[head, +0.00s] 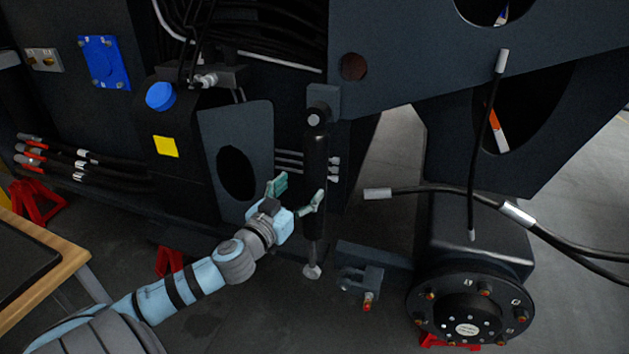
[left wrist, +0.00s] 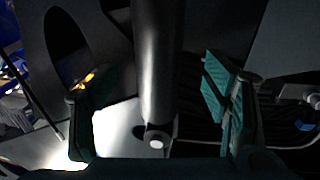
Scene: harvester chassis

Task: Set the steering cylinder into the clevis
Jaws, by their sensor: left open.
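The steering cylinder (head: 316,165) is black and hangs nearly upright from a bracket (head: 324,98) on the chassis. Its thin rod ends in a light eye (head: 312,271) at the bottom. The clevis (head: 358,279) is a dark fork-like bracket to the right of the eye, with an orange-red piece below it. The eye is apart from the clevis. My left gripper (head: 297,195) is open at the lower part of the cylinder body. In the left wrist view the cylinder (left wrist: 158,70) stands between the spread green fingers, with a gap on both sides. My right gripper is not in view.
A hub (head: 468,310) with bolts stands right of the clevis. Loose black hoses (head: 430,190) cross the right side. A plate with an oval hole (head: 237,150) is left of the cylinder. A table edge (head: 45,270) is at the left. Floor shows below the eye.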

